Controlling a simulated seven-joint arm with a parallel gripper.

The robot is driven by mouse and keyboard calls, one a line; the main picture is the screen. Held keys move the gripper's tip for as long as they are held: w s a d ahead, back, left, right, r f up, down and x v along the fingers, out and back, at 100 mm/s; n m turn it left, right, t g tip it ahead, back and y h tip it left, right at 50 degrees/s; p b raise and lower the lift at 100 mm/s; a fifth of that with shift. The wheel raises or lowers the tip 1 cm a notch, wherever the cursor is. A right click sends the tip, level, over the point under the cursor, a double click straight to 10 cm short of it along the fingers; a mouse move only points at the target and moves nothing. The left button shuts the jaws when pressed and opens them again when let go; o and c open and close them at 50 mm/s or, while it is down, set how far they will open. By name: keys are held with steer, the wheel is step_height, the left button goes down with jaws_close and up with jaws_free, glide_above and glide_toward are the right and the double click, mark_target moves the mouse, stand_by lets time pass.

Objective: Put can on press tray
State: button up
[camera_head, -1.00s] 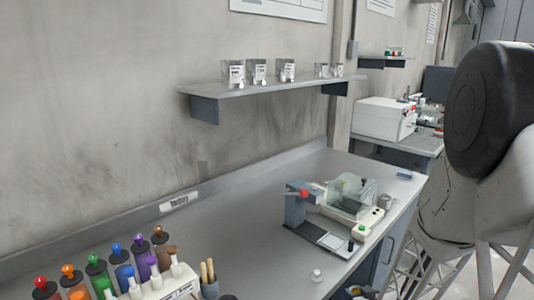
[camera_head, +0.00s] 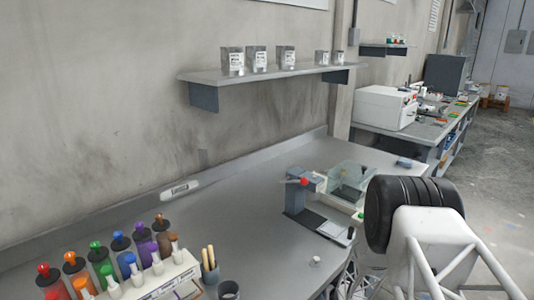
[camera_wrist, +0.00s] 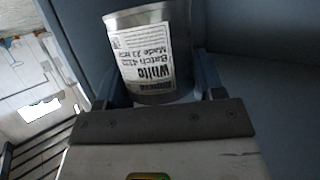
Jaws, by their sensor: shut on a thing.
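A metal can (camera_wrist: 152,55) with a white label reading "White" sits between the fingers of my gripper (camera_wrist: 158,95) in the wrist view. My gripper is shut on it. The can's lower end is hidden behind the gripper body. In the head view, the press (camera_head: 297,193) with a red knob stands toward the right of the grey bench, and its flat tray (camera_head: 334,230) lies in front of it. No can shows on the visible part of the tray. My arm covers the area right of the press, and my gripper and the can are not visible there.
A glass-lidded device (camera_head: 347,180) stands beside the press, partly behind my arm. A small white item (camera_head: 315,261) lies near the bench's front edge. Coloured bottles (camera_head: 120,255) and a cup (camera_head: 229,290) stand at front left. Blue-grey panels (camera_wrist: 265,90) surround the gripper. The middle bench is clear.

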steer(key=shift+w+a+f, duration=0.25)
steer(key=shift+f, duration=0.4)
steer(key=shift+w+a+f, duration=0.3)
steer(key=shift+f, duration=0.4)
steer(key=shift+w+a+f, duration=0.25)
steer(key=shift+f, duration=0.4)
steer(key=shift+r, duration=0.15)
steer(key=shift+s+r, duration=0.15)
steer(key=shift+r, duration=0.3)
steer(key=s+r+n+y, duration=0.2)
steer(key=s+r+y, duration=0.1)
steer(key=s+r, duration=1.8)
steer(key=s+a+r+n+y, duration=0.1)
steer(key=a+r, duration=0.1)
steer(key=r, duration=0.6)
steer(key=s+a+r+n+g+y, duration=0.1)
steer(key=a+r+n, duration=0.1)
steer(key=r, duration=0.6)
steer(key=shift+s+g+y, duration=0.2)
steer(key=shift+g+y, duration=0.1)
steer(key=shift+y, duration=0.1)
